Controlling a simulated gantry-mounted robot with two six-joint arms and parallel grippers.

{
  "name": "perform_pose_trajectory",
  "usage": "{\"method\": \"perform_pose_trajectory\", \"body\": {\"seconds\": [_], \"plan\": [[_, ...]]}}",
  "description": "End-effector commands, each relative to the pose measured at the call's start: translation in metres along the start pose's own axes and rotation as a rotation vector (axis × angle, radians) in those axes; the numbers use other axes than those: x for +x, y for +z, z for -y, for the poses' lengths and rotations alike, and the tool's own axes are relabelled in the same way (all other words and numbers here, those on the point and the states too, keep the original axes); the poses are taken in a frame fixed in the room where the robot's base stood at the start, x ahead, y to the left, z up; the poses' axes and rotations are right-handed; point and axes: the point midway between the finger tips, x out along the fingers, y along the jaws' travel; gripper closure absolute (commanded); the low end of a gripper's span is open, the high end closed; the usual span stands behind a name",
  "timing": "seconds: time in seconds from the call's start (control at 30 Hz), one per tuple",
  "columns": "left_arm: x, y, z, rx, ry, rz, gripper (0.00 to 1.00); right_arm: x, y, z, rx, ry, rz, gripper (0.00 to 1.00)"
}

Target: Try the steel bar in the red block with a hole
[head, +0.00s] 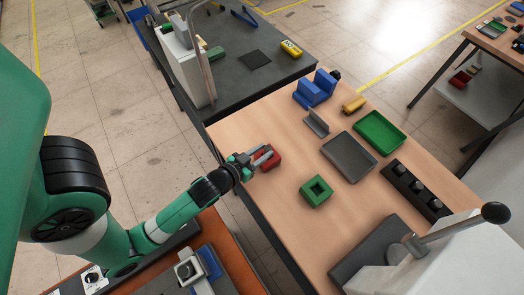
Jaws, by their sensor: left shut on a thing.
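The red block (273,163) lies on the wooden table near its left edge. My left gripper (264,156) is right at it, over its near left side, and hides much of it, including the hole. The gripper is shut on a small grey piece, which looks like the steel bar but is hard to tell from the grey fingers. I cannot tell whether the bar is in the hole or only above it. My right gripper is not in view.
A green block with a square hole (313,196), a grey tray (349,158), a green tray (381,133), a grey angle piece (315,125) and a blue fixture (314,91) stand right of the gripper. A lever press (440,262) stands at lower right.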

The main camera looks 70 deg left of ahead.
Motion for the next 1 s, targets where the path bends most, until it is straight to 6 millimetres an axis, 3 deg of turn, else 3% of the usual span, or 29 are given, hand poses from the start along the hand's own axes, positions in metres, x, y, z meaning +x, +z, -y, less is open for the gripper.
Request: {"method": "perform_pose_trajectory", "body": {"seconds": [0.27, 0.3, 0.47, 0.8, 1.0], "plan": [[0.001, 0.003, 0.000, 0.000, 0.000, -0.002, 1.00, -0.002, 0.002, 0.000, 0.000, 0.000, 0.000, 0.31], [0.001, 0.002, 0.000, 0.000, 0.000, -0.002, 0.61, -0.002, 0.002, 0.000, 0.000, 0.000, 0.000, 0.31], [0.001, 0.003, 0.000, 0.000, 0.000, -0.001, 0.32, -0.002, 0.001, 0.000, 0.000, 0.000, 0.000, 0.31], [-0.001, 0.004, 0.000, 0.000, 0.000, 0.002, 0.31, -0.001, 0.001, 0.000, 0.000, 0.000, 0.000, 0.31], [-0.032, 0.003, 0.000, 0.002, 0.003, 0.003, 0.31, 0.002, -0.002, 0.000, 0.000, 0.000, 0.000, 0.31]]}}
